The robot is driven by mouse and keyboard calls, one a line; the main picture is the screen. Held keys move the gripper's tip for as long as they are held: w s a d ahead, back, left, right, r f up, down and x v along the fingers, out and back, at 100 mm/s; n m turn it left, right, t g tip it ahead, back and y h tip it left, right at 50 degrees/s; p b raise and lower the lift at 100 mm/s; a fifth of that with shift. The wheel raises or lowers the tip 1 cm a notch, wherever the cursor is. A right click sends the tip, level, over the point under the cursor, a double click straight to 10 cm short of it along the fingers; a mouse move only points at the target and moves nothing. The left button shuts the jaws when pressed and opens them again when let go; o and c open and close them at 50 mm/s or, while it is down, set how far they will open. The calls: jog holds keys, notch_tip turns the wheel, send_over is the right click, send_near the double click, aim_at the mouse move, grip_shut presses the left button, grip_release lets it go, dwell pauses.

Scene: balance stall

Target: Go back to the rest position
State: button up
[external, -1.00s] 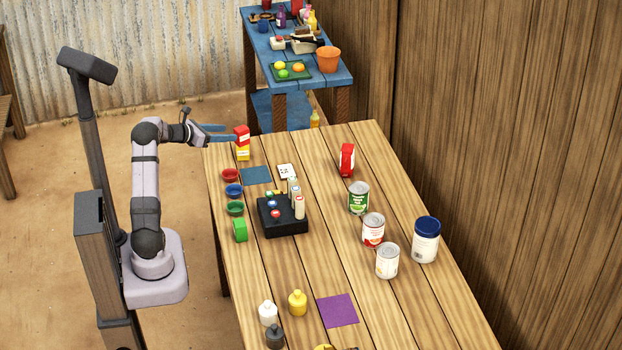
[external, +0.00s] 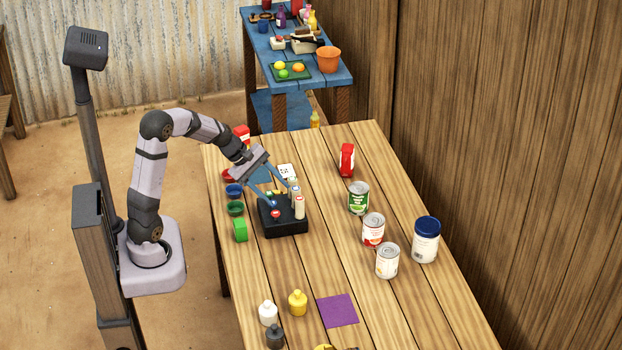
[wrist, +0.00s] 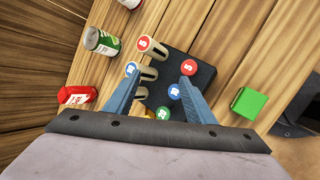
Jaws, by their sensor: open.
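My gripper (external: 283,194) is over the black block (external: 283,229) on the wooden table, its two blue fingers spread apart with nothing held between them. The wrist view shows the open fingers (wrist: 152,92) above the same black block (wrist: 196,72). The block carries several pegs or cylinders with coloured, numbered round tops, red, blue, green and yellow. My arm is bent and reaches over the table from its base at the left. Part of the block's back is hidden behind the fingers.
Red, blue and green bowls (external: 235,208) and a green block (external: 240,230) stand left of the black block. Cans (external: 373,230), a blue-lidded tub (external: 426,240) and a red packet (external: 347,160) stand to the right. A purple mat (external: 338,310) and small bottles (external: 298,303) lie toward the front.

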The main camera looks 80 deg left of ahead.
jog(key=s+d+m+g+p, duration=0.2)
jog(key=s+d+m+g, duration=0.15)
jog(key=d+m, duration=0.45)
jog(key=s+d+m+g+y+p, duration=0.1)
jog(key=s+d+m+g, duration=0.1)
jog(key=s+d+m, duration=0.3)
jog(key=s+d+f+m+g+y+p, duration=0.1)
jog(key=s+d+m+p, duration=0.1)
jog(key=s+d+m, duration=0.4)
jog(key=s+m, duration=0.2)
jog(key=s, duration=0.2)
jog(key=shift+s+g, duration=0.25)
jog(key=shift+g, duration=0.1)
